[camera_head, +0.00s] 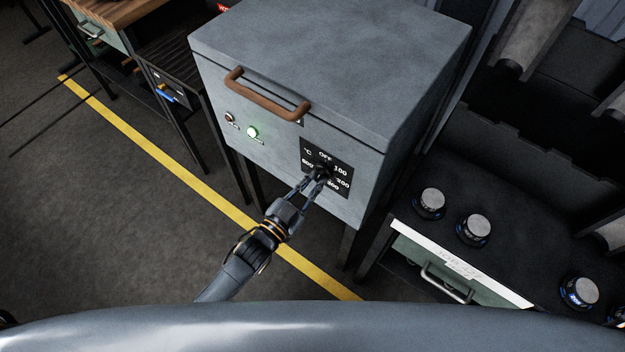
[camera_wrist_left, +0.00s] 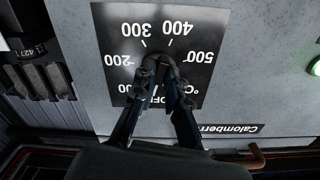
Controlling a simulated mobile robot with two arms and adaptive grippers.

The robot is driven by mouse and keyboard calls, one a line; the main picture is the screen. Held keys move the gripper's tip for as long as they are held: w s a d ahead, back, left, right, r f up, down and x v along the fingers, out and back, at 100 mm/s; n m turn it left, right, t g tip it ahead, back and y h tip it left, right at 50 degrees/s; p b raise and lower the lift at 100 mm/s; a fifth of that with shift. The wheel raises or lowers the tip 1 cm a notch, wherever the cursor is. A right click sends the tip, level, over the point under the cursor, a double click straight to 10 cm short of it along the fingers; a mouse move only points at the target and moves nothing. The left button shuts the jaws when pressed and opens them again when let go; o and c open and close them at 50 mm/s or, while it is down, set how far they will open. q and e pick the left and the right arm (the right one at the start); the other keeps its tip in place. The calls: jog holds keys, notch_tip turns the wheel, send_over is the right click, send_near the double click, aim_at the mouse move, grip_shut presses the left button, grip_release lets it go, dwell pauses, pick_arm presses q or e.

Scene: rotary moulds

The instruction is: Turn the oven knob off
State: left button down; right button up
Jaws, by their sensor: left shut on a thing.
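The grey oven (camera_head: 330,50) stands in the middle of the head view. Its black dial panel (camera_head: 343,158) carries OFF and temperature numbers; the panel also shows upside down in the left wrist view (camera_wrist_left: 122,33). My left gripper (camera_head: 318,174) reaches the panel from below left. Its fingers (camera_wrist_left: 165,78) are shut on the dark oven knob (camera_head: 325,169) at the panel's middle. The fingers hide most of the knob, and I cannot tell which mark it points to. My right gripper is not in view.
A brown handle (camera_head: 268,97) sticks out of the oven front above a lit green lamp (camera_head: 252,132). A dark bench (camera_head: 510,215) with several dark, grey-topped jars stands to the right. A shelved bench (camera_head: 160,60) stands to the left. Floor in front is clear.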

pick_arm(q)
jog(key=shift+n, duration=1.4)
jog(key=c, duration=1.4)
grip_release()
jog(key=shift+o, duration=0.2)
jog(key=v, duration=1.2)
jog(key=shift+d, duration=0.1)
